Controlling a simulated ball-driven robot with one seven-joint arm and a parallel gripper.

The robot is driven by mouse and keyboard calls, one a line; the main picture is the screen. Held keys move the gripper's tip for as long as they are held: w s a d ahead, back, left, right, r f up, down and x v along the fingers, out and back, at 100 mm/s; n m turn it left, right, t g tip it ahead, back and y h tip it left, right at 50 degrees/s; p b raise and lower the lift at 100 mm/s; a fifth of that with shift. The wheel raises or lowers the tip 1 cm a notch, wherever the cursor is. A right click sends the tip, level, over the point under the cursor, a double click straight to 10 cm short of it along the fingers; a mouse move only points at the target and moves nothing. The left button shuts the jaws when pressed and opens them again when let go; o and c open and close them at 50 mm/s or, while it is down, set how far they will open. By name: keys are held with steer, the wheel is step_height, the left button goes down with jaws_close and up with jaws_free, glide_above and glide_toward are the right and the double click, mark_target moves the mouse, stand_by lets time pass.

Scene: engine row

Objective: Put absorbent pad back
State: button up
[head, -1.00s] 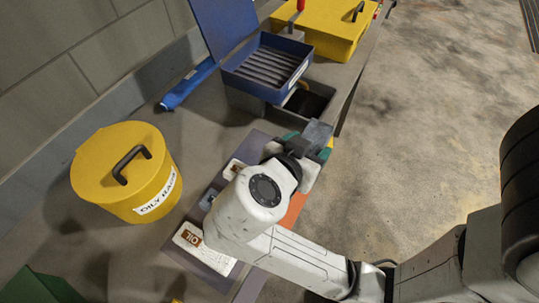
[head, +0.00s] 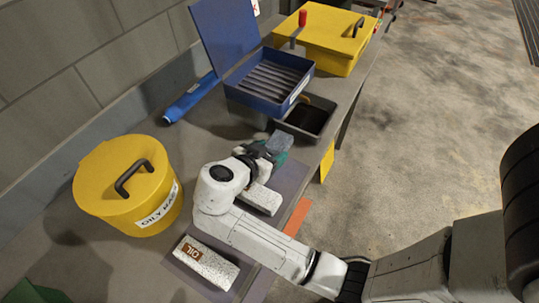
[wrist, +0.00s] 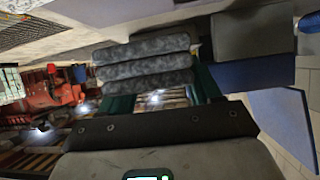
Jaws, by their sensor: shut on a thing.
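My gripper (head: 266,153) is shut on a grey, fuzzy, folded thing, which looks like the absorbent pad (head: 281,142). In the wrist view the pad (wrist: 145,60) shows as stacked grey rolls between green fingers. In the head view it is over the far end of the grey-purple mat (head: 291,178), just in front of a dark tray; the height above the mat is hard to tell.
The dark tray (head: 323,129) stands behind my gripper, with an open blue case (head: 262,103) behind it. A yellow oily-rags can (head: 105,178) stands left. A yellow box (head: 318,38) is at the back. The bench edge drops to the floor at right.

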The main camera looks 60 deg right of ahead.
steer(key=shift+f, duration=0.95)
steer(key=shift+f, duration=0.35)
steer(key=shift+f+b, duration=0.2)
steer(key=shift+b, duration=0.3)
steer(key=o, duration=1.1)
steer(key=shift+o, duration=0.2)
